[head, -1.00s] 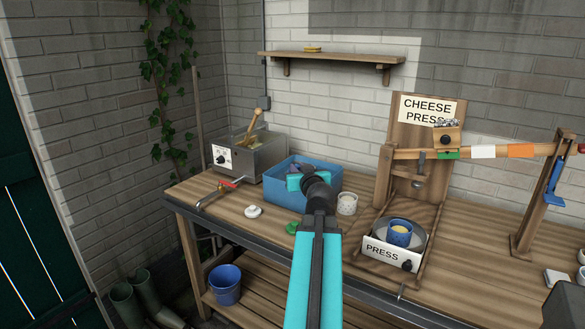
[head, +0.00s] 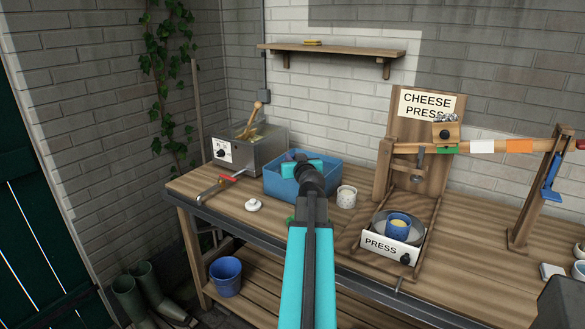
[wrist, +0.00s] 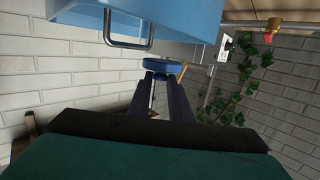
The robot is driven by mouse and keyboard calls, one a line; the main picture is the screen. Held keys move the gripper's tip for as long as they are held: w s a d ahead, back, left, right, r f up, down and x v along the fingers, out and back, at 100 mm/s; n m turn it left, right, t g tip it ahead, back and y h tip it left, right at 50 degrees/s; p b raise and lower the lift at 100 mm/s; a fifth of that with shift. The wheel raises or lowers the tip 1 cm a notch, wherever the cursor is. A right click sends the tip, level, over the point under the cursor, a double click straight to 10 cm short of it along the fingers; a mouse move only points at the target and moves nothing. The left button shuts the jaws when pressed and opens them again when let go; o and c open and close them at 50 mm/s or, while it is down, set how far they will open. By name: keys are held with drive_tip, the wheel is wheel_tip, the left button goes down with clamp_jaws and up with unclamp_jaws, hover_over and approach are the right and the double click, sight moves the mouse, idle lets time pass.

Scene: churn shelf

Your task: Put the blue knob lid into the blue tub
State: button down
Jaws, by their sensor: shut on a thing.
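The blue tub (head: 272,188) stands on the wooden bench, left of the press, partly hidden behind my arm. My gripper (wrist: 160,82) is shut on the blue knob lid (wrist: 155,64); its round blue disc shows between the fingertips in the wrist view. In the head view my gripper (head: 298,157) appears over the tub, and the lid cannot be made out there. The wrist view looks upside down and shows the tub wall (wrist: 70,15) with its metal handle, close to the lid. The lid seems to be around or above rim height; the exact gap is unclear.
A white knob lid (head: 253,205) lies in front of the tub. A speckled cup (head: 347,197) stands right of it, near the cheese press (head: 392,245). A metal machine (head: 250,150) and a red-handled tap (head: 225,182) are on the left. Something green is mostly hidden by my arm.

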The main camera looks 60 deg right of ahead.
drive_tip(key=shift+f, duration=1.7)
drive_tip(key=shift+f+b, duration=0.35)
drive_tip(key=shift+b, duration=0.15)
drive_tip(key=c, duration=1.6)
unclamp_jaws()
drive_tip(key=shift+r, duration=0.15)
drive_tip(key=shift+r+p, duration=0.3)
drive_tip(key=shift+p, duration=0.3)
drive_tip(key=b+v, duration=0.3)
drive_tip(key=v, duration=0.3)
drive_tip(key=shift+a+f, duration=0.1)
drive_tip(key=shift+f, duration=0.1)
drive_tip(key=b, duration=0.4)
drive_tip(key=shift+s+a+r+b, duration=0.15)
drive_tip(key=shift+s+a+b, duration=0.1)
drive_tip(key=shift+a+b, duration=0.1)
